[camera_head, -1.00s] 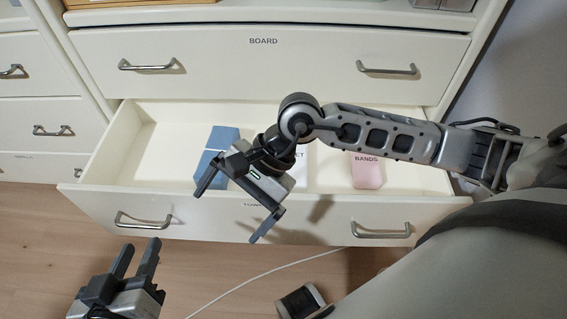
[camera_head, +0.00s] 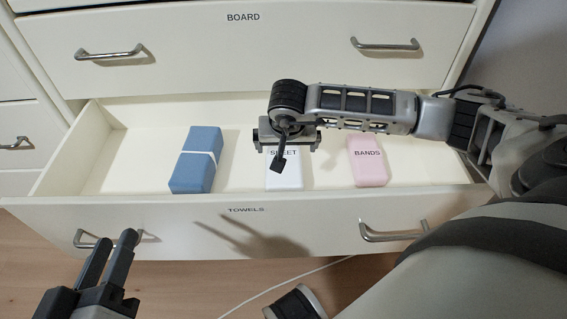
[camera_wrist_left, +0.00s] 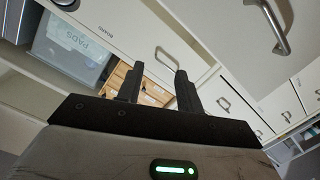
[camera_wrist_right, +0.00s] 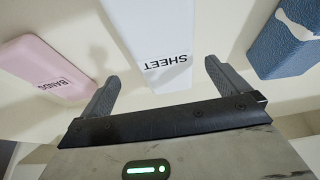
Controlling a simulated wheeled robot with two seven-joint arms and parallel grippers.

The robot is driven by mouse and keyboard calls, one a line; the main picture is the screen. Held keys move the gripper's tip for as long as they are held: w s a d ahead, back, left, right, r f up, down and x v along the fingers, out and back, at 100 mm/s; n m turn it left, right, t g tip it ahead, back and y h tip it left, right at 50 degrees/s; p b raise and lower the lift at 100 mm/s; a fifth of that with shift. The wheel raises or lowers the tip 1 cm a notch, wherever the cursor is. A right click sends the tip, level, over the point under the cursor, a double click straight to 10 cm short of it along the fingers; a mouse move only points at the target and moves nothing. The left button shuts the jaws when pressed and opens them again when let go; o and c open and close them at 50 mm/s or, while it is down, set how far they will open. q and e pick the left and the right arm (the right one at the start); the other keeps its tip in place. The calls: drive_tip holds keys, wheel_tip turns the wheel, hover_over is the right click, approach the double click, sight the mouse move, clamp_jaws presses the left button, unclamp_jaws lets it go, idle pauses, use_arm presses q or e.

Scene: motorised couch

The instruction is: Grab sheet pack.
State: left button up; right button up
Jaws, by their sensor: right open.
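The sheet pack (camera_head: 284,178) is a white box labelled SHEET, lying in the open drawer (camera_head: 118,200) labelled TOWELS. My right gripper (camera_head: 287,147) is over it and hides its far part in the head view. In the right wrist view the sheet pack (camera_wrist_right: 155,40) lies ahead, lined up with the gap between the open, empty fingers (camera_wrist_right: 163,86). I cannot tell that they touch it. My left gripper (camera_head: 112,262) is in front of the drawer at the lower left, its fingers apart and empty; they also show in the left wrist view (camera_wrist_left: 158,88).
A blue pack with a white band (camera_head: 196,160) lies left of the sheet pack, and a pink BANDS pack (camera_head: 367,162) lies right, with bare drawer floor between. The closed BOARD drawer (camera_head: 243,50) is above. A box labelled PADS (camera_wrist_left: 72,50) shows in the left wrist view.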

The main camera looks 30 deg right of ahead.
sight(284, 155)
drive_tip(key=shift+w+f, duration=0.2)
drive_tip(key=shift+f, duration=0.4)
drive_tip(key=shift+w+f+b, duration=0.2)
drive_tip(key=shift+f+b, duration=0.45)
drive_tip(key=b+x, duration=0.1)
drive_tip(key=x, duration=0.2)
drive_tip(key=shift+w+f, duration=0.1)
drive_tip(key=shift+w, duration=0.05)
use_arm(q)
drive_tip(key=r, duration=0.1)
drive_tip(key=w+r+t, duration=0.1)
drive_tip(key=r+m+t+h, duration=0.1)
drive_tip(key=shift+w+a, duration=0.15)
drive_tip(key=shift+w, duration=0.1)
use_arm(e)
drive_tip(key=c, duration=1.1)
